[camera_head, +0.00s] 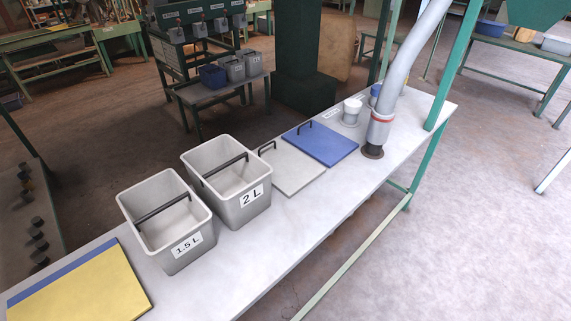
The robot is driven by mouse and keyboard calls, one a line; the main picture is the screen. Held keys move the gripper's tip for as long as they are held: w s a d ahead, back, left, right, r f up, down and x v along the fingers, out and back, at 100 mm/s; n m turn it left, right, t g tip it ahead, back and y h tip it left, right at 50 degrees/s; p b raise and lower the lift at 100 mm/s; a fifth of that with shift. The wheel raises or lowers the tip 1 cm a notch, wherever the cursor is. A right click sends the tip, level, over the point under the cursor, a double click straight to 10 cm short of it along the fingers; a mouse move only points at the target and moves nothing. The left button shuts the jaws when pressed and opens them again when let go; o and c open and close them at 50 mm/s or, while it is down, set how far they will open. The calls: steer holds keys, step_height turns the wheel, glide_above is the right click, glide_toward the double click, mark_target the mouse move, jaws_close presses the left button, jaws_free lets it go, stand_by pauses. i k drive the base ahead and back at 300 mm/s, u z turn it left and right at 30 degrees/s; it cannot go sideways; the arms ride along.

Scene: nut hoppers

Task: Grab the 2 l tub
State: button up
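The 2 l tub (243,208) is an open, light grey, rectangular tub with a white "2 L" label on its front. It stands upright on the long light-topped table (290,225), left of the middle of the head view. A dark bar handle spans its opening, and the part of the inside that shows looks empty. A similar, slightly smaller tub (186,262) labelled "1.5 L" stands close to its left. My gripper does not show in this view.
Right of the tub lie a grey lid-like panel (292,168) and a blue one (320,144), each with a dark handle. Beyond stand a white pot (352,108) and a grey pipe (401,70). A yellow panel (85,288) lies front left. The table's front strip is clear.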

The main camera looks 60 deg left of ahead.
mark_target(234, 183)
steer(key=i, duration=1.05)
steer(key=u, duration=1.9)
